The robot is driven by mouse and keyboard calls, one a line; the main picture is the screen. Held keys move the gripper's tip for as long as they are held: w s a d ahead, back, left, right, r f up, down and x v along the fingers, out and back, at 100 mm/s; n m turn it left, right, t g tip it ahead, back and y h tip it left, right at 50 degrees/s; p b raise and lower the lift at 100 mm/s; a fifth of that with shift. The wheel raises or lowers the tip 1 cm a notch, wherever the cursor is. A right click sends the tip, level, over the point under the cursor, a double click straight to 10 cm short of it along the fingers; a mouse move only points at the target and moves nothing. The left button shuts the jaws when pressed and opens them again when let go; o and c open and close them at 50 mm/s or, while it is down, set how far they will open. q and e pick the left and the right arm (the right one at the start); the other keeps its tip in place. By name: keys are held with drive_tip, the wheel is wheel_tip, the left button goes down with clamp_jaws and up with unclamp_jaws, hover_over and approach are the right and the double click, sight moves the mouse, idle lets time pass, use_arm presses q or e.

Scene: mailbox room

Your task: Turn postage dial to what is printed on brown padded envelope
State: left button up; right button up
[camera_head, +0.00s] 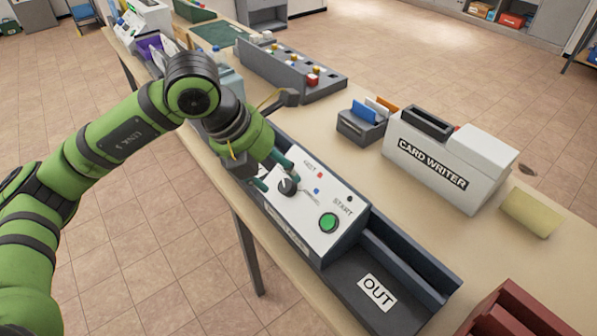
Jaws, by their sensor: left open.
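The postage machine (333,211) is a white box with a sloped top on the long table. Its dark round dial (288,186) sits on the upper left of that top, near red and blue marks. A green button (328,222) sits lower right, by the word START. My left gripper (273,179) is open, with its fingertips close to the dial; I cannot tell whether they touch it. The gripper hides part of the machine's far end. I cannot make out a brown padded envelope. My right gripper is not in view.
An OUT tray (340,281) adjoins the machine at lower right. A CARD WRITER box (450,165), a card holder (360,127) and a grey rack (285,70) stand behind. A dark red tray (510,312) is at bottom right. The tabletop between machine and card writer is clear.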

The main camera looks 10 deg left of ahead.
sight(285, 185)
use_arm(q)
drive_tip(key=shift+y, duration=0.4)
drive_tip(key=f, duration=0.1)
drive_tip(key=w+f+p, duration=0.1)
drive_tip(key=f, duration=0.1)
drive_tip(key=w+f, duration=0.1)
drive_tip(key=shift+w+f+p, duration=0.1)
drive_tip(key=shift+f+p, duration=0.25)
drive_tip(key=shift+f, duration=0.05)
drive_tip(key=shift+w+d+f, duration=0.2)
drive_tip(key=shift+f, duration=0.35)
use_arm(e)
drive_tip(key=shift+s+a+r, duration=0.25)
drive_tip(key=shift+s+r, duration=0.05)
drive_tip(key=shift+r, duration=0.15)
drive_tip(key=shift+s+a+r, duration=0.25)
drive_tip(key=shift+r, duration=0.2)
use_arm(q)
drive_tip(key=c, duration=1.1)
drive_tip(key=shift+f, duration=0.1)
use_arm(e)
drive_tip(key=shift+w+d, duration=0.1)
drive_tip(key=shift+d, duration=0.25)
